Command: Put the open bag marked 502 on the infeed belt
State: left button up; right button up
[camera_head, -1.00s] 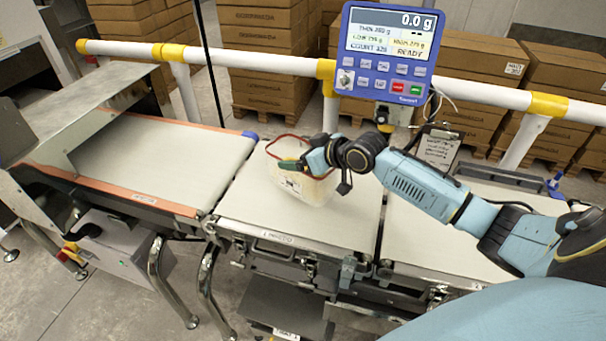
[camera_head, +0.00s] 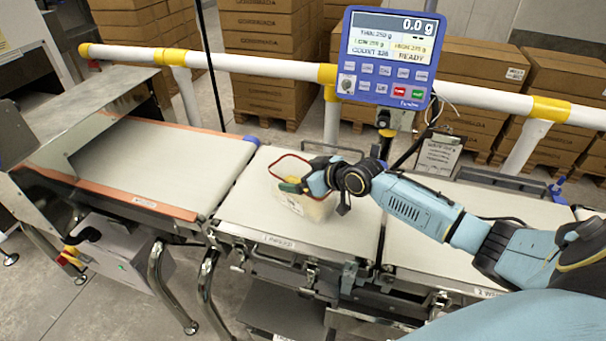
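A pale bag (camera_head: 312,207) with a dark mark on its front and a thin red-brown loop at its top is at the middle belt section (camera_head: 262,216). I cannot read its number. My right gripper (camera_head: 290,186) is at the bag's upper part, its fingertips over the bag's top edge. The gripper is partly hidden by its own wrist, so its grip is not clear. The infeed belt (camera_head: 160,160), with orange edges, lies to the left and is bare where it shows. My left gripper is not in view. The display (camera_head: 390,55) reads 0.0 g.
A metal hood (camera_head: 85,120) covers the left part of the infeed belt. A third belt section (camera_head: 435,235) lies under my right arm. A white and yellow rail (camera_head: 260,65) runs behind the belts. A clipboard (camera_head: 438,155) stands behind.

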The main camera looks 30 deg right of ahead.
jog(key=shift+r, duration=0.1)
jog(key=p+v, duration=0.1)
jog(key=v, duration=1.1)
jog(key=shift+p, duration=0.4)
